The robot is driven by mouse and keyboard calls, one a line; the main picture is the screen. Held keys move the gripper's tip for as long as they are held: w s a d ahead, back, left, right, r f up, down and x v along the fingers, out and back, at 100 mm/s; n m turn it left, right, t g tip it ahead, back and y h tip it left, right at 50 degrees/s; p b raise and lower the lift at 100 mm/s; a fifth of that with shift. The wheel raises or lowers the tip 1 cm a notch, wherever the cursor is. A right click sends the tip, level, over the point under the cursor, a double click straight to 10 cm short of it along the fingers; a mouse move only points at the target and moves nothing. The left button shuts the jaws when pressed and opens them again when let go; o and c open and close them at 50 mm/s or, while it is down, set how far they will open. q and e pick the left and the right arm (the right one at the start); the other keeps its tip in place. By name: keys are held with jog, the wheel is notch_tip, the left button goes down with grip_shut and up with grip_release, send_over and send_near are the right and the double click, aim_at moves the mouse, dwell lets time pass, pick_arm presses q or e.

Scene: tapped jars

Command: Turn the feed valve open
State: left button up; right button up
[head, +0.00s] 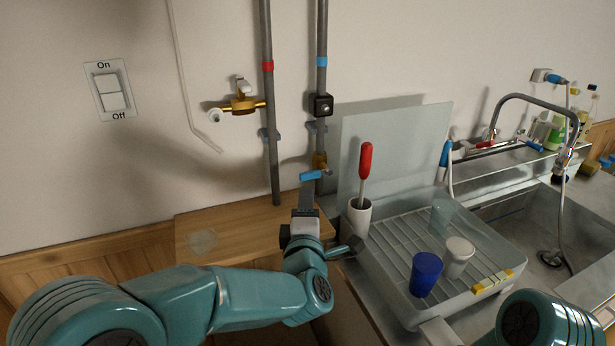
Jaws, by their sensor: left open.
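Two grey vertical pipes run down the wall. The right pipe (321,82) has a blue band and, low down, a brass valve (319,160) with a blue lever handle (312,175), which points left, roughly level. The left pipe (267,90) has a red band and a brass tap (241,105) with a pale handle. No label shows which one is the feed valve. My left gripper (306,192) is open just below the blue lever, pointing up at it. I cannot tell whether it touches the lever. My right gripper is out of view.
A wooden ledge (225,235) lies under the pipes. A sink (520,225) is beyond. An On/Off switch (110,90) is at left.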

aim_at(307, 178)
pick_arm(q)
jog(key=w+p, duration=0.3)
jog(key=w, duration=0.8)
jog(key=shift+w+f, duration=0.1)
jog(key=shift+w, duration=0.75)
grip_shut()
